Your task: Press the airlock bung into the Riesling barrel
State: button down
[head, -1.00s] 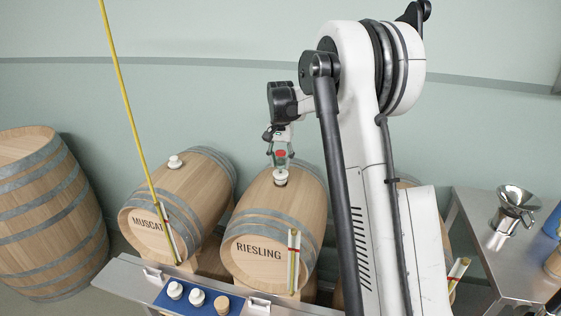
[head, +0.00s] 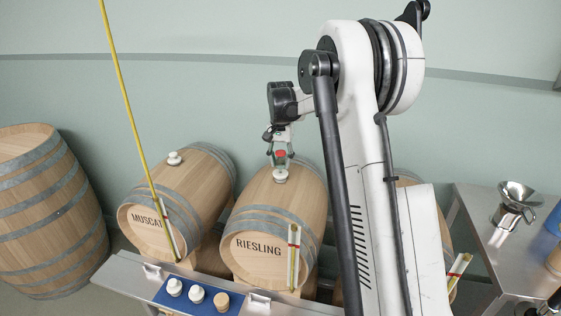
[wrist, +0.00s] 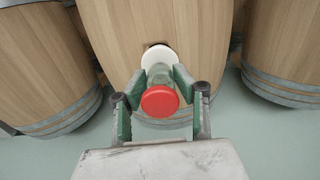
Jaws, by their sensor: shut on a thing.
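The Riesling barrel (head: 262,217) lies on its side with its label facing the front. My gripper (head: 280,158) is over its top and shut on the airlock bung (head: 280,175). The airlock has a red cap (wrist: 160,101), a clear body and a white bung (wrist: 159,56) at its lower end. My fingers (wrist: 159,97) clasp the clear body from both sides. In the wrist view, a dark edge of the bung hole (wrist: 157,43) shows just beyond the white bung. The bung is at the hole; how deep it sits I cannot tell.
The Muscat barrel (head: 172,208), with a white bung (head: 174,158), lies to the left. In front, a steel rack (head: 130,268) holds a blue mat (head: 184,303) with several bungs. A yellow rod (head: 125,90) rises at left. A steel table (head: 490,225) with a funnel (head: 517,195) stands right.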

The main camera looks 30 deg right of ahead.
jog(key=shift+f+b, duration=0.45)
jog(key=shift+f, duration=0.25)
jog(key=c, duration=1.3)
grip_release()
jog(key=shift+o, duration=0.2)
notch_tip(320, 180, up, 12)
jog(key=shift+r, duration=0.1)
